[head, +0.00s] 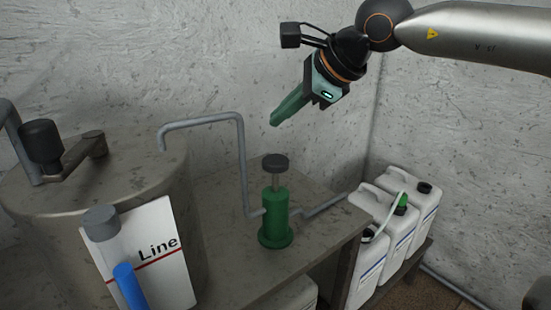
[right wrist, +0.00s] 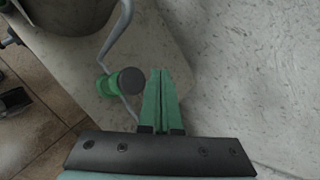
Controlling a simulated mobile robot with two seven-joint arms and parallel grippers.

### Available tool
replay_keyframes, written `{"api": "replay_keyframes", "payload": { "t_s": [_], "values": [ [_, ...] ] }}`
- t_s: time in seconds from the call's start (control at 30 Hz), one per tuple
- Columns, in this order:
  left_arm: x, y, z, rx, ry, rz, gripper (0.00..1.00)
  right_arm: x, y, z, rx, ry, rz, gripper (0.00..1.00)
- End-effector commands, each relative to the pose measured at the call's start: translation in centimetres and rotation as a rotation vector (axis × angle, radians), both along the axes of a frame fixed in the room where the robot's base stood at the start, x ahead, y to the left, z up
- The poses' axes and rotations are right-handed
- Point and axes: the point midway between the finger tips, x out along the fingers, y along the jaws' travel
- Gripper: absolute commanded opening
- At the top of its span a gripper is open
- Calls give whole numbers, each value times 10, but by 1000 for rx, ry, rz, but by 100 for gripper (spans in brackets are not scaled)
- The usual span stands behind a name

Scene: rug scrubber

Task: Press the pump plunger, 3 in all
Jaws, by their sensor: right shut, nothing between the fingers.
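The pump is a green cylinder body (head: 274,216) on a round base, standing upright on the table. Its plunger has a thin rod and a dark round knob (head: 275,162), which stands raised above the body. In the right wrist view the knob (right wrist: 132,81) shows from above, left of the fingertips. My right gripper (head: 274,122) is shut and empty, with its green fingers pointing down and left, above the knob and apart from it. The closed fingers also show in the right wrist view (right wrist: 160,72). My left gripper is in neither view.
A grey bent pipe (head: 242,160) rises just left of the pump. White canisters (head: 425,207) stand at the right. The wall (head: 230,60) is close behind.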

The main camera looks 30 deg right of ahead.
Motion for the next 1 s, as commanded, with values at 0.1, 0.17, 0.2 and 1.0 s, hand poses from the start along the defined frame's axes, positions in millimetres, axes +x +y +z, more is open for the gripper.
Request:
{"api": "replay_keyframes", "payload": {
  "t_s": [0.1, 0.17, 0.2, 1.0],
  "values": [
    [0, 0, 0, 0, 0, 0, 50, 0, 0, 0, 0, 0, 0, 0],
    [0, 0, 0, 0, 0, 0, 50, 0, 0, 0, 0, 0, 0, 0],
    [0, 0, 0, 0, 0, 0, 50, 0, 0, 0, 0, 0, 0, 0],
    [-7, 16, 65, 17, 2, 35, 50, -31, -80, 10, 60, 39, -98, 0]
  ]
}}
